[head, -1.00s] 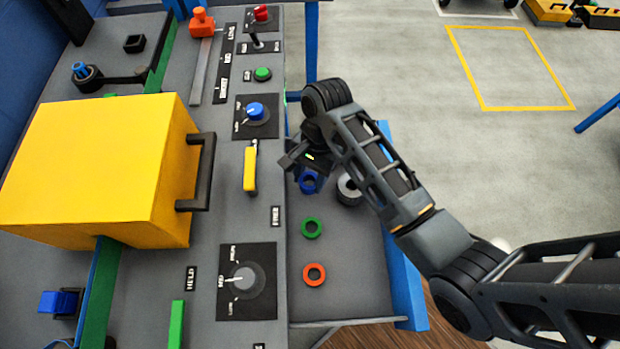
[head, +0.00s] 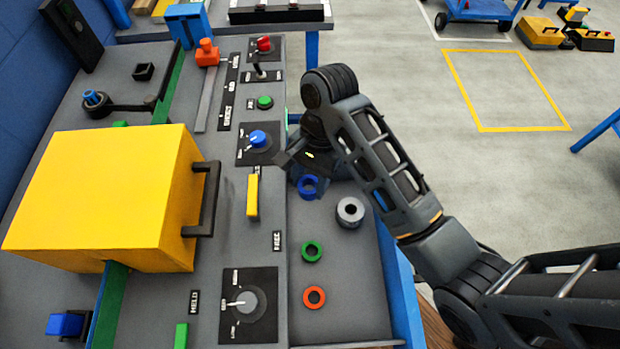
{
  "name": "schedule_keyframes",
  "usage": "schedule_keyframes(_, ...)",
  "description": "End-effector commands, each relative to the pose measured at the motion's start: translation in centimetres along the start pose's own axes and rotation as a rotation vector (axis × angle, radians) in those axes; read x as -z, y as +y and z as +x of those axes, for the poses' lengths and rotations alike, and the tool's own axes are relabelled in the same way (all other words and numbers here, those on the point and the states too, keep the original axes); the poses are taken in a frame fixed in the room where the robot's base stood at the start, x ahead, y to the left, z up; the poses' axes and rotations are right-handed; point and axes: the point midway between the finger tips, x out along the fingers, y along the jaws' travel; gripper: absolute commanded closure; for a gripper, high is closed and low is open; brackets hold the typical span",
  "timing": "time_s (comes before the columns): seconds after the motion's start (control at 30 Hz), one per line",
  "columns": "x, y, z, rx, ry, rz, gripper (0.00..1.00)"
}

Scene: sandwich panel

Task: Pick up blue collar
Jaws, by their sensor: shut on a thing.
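The blue collar (head: 308,186) is a ring at the far end of the grey side shelf, right of the control panel. My gripper (head: 305,172) is directly over it, pointing down, and is shut on it. The fingertips are mostly hidden behind the gripper body. I cannot tell whether the collar is clear of the shelf.
On the shelf (head: 345,300), a grey metal ring (head: 350,212) lies right of the blue collar. A green collar (head: 312,251) and an orange-red collar (head: 314,297) lie nearer. A yellow lever (head: 252,196) and blue knob (head: 258,139) stand left. The yellow box (head: 100,200) has a black handle.

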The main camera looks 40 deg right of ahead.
Motion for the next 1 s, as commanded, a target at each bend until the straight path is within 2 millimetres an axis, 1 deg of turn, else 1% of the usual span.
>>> schedule_keyframes(0.03,0.0,0.1,-0.4,0.001,0.000,0.003,0.83)
schedule_keyframes(0.17,-0.1,0.1,-0.8,-0.001,0.000,0.004,0.83)
schedule_keyframes(0.47,-0.3,-0.6,-2.5,0.016,0.006,-0.001,0.83)
schedule_keyframes(0.73,-0.7,0.2,-3.1,-0.003,0.002,0.003,0.83)
schedule_keyframes(0.8,-0.9,0.1,-4.0,0.000,0.006,-0.001,0.83)
schedule_keyframes(1.0,-1.4,0.1,-5.2,-0.001,0.003,-0.001,0.83)
